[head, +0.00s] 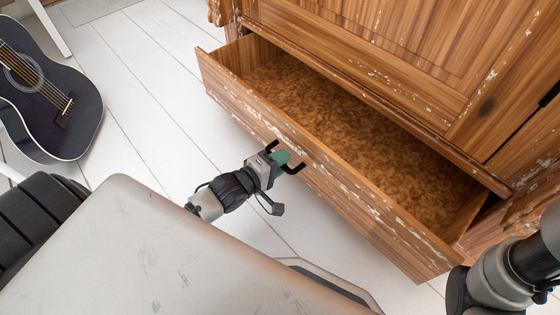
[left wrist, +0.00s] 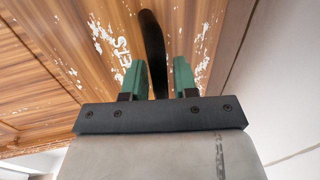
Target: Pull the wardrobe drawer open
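The wooden wardrobe drawer (head: 330,190) is pulled well out, and its mottled brown inside shows empty. Its front carries a black bar handle (head: 294,169), which also shows as a dark curved bar in the left wrist view (left wrist: 152,45). My left gripper (head: 279,157) is at the handle, with green fingers on either side of the bar. In the left wrist view (left wrist: 160,78) narrow gaps show between the bar and the fingers, so the gripper looks open around it. My right arm (head: 510,275) enters at the lower right; its gripper is out of view.
The wardrobe (head: 420,50) rises behind the drawer, with worn, chipped paint. A dark guitar (head: 50,105) lies at the left. White floorboards (head: 150,75) are clear between the guitar and the drawer. My own body fills the lower left.

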